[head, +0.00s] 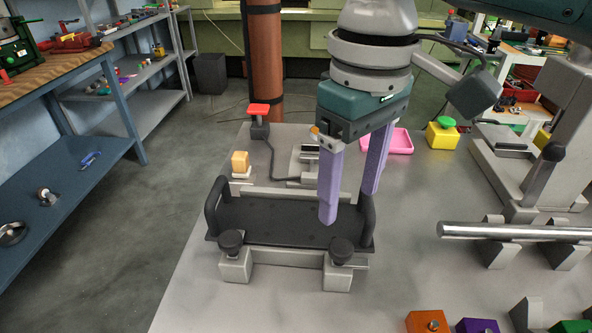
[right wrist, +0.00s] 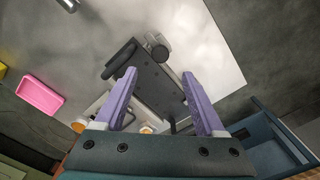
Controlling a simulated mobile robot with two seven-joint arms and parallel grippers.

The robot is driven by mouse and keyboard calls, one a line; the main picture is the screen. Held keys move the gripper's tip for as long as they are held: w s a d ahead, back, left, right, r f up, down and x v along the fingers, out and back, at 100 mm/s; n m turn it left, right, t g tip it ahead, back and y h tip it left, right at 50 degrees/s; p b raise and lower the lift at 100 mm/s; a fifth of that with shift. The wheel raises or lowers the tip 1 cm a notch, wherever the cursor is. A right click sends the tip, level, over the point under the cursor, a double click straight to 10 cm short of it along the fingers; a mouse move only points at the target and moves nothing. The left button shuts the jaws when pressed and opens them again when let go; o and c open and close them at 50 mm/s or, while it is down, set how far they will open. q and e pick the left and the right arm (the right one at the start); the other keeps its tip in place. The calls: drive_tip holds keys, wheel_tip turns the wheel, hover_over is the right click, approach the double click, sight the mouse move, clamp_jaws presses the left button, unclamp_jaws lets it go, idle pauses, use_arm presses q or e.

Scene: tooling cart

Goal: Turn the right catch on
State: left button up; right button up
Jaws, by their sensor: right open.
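The right catch (head: 342,250) is a dark round knob on a light grey block at the front right corner of a black tray-like plate (head: 275,222) with two upright handles. A matching left catch (head: 231,243) sits at the front left corner. My right gripper (head: 350,205) points down over the plate's right part, lilac fingers apart with nothing between them. Its near fingertip appears above and behind the right catch, apart from it. In the right wrist view the catch (right wrist: 157,45) shows beyond the fingertips. I cannot tell its turned position. My left gripper is out of view.
Behind the plate are a red-topped switch (head: 259,118) and an orange block (head: 240,162). A pink tray (head: 390,143) and a yellow box with a green button (head: 442,132) stand behind right. A steel bar (head: 515,231) lies on supports at right.

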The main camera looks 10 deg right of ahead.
sight(342, 246)
wheel_tip(342, 246, down, 9)
drive_tip(key=shift+s+f+b, duration=0.1)
drive_tip(key=shift+f+b, duration=0.05)
drive_tip(key=shift+b, duration=0.45)
drive_tip(key=shift+c, duration=0.3)
clamp_jaws()
